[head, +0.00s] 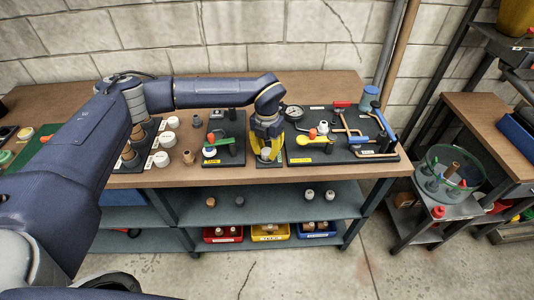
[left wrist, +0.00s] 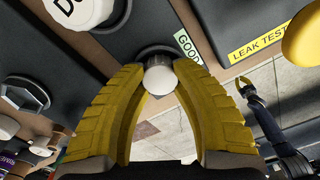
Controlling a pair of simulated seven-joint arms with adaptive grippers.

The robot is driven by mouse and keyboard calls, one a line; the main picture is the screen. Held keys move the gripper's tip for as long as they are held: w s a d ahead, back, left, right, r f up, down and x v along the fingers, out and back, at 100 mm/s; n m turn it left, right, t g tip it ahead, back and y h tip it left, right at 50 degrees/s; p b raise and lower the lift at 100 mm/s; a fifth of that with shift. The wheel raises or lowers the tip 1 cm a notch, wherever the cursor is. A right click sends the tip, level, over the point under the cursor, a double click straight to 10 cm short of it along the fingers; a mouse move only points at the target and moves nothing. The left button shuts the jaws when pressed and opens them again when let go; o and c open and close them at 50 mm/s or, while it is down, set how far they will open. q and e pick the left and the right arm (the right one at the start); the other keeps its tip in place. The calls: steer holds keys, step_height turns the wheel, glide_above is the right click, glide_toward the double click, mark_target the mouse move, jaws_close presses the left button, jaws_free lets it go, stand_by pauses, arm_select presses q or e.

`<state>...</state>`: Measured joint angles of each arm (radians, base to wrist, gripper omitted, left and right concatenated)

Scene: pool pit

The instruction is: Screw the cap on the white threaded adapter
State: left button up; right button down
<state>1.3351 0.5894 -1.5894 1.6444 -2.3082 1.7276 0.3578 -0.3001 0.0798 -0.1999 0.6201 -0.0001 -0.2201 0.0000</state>
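My left gripper (head: 266,140) reaches down over a small black stand (head: 267,163) at the middle of the bench's front. In the left wrist view its yellow fingers (left wrist: 161,68) lie close on both sides of a white round piece (left wrist: 160,80), apparently closed on it. The piece sits over a dark ring on the stand, beside a "GOOD" label (left wrist: 187,46). I cannot tell whether it is the cap, the adapter or both together; no threads show. My right gripper (left wrist: 247,90) appears small at the right of the left wrist view, away from the bench, its opening unclear.
Left of the stand, a black fixture (head: 227,148) holds red, white and green parts. White caps (head: 170,122) stand farther left. A tool board (head: 345,150) with a yellow wrench lies close on the right. A shelf (head: 270,203) with small fittings is below.

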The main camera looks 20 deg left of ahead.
mark_target(267, 151)
arm_select(q)
steer(key=shift+c, duration=0.8)
steer(key=shift+r, duration=0.15)
steer(key=shift+r, duration=2.8)
steer(key=shift+r, duration=0.1)
